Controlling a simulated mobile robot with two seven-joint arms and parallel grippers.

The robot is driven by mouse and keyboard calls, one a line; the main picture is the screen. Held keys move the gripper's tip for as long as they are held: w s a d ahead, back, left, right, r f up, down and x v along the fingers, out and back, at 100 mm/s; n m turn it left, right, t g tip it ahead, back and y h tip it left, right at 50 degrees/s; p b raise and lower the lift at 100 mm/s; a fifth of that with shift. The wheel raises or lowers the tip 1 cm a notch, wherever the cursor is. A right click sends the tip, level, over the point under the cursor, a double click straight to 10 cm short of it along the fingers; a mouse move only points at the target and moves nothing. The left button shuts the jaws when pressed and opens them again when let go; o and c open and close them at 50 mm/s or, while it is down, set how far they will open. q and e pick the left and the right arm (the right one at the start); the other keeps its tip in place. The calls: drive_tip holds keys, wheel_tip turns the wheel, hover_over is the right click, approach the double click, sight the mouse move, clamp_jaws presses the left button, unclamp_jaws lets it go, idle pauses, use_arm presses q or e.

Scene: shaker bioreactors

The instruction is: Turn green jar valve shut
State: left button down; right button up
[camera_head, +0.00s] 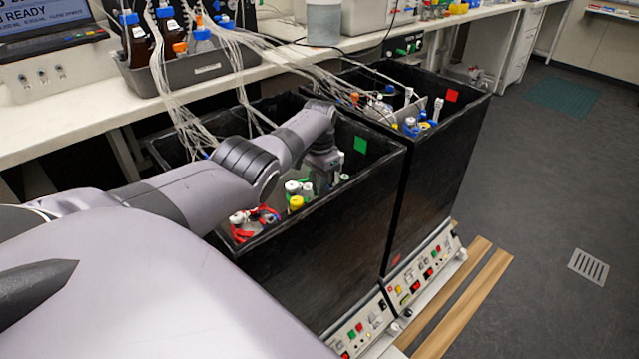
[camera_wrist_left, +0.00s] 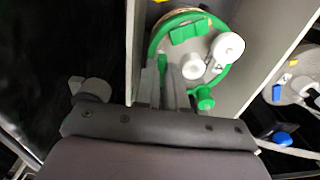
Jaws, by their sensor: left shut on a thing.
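The green jar (camera_wrist_left: 152,48) shows in the left wrist view as a round top with a green rim, a green block and white caps. My left gripper (camera_wrist_left: 165,75) is at the rim's near left side, its two fingers close together. A thin green piece shows between the fingers, which looks like the green jar valve (camera_wrist_left: 163,92); the fingers hide most of it, so its angle cannot be told. In the head view my left arm reaches down into the nearer black box (camera_head: 310,260) with the green square (camera_head: 360,145); the fingertips are hidden there. My right gripper is not in view.
A jar with red parts (camera_head: 255,222) stands in the same box's near corner. The second black box (camera_head: 445,165), with a red square, holds blue-capped parts. Loose tubes (camera_head: 270,55) run from the bench into both boxes. Grey walls flank the jar closely.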

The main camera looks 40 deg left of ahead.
use_arm(q)
drive_tip(key=c, duration=1.2)
unclamp_jaws()
drive_tip(key=shift+r, duration=0.1)
drive_tip(key=shift+r, duration=0.35)
wheel_tip(320, 180, up, 6)
drive_tip(key=shift+r+p, duration=0.15)
drive_tip(key=shift+p, duration=1.1)
drive_tip(key=shift+w, duration=0.15)
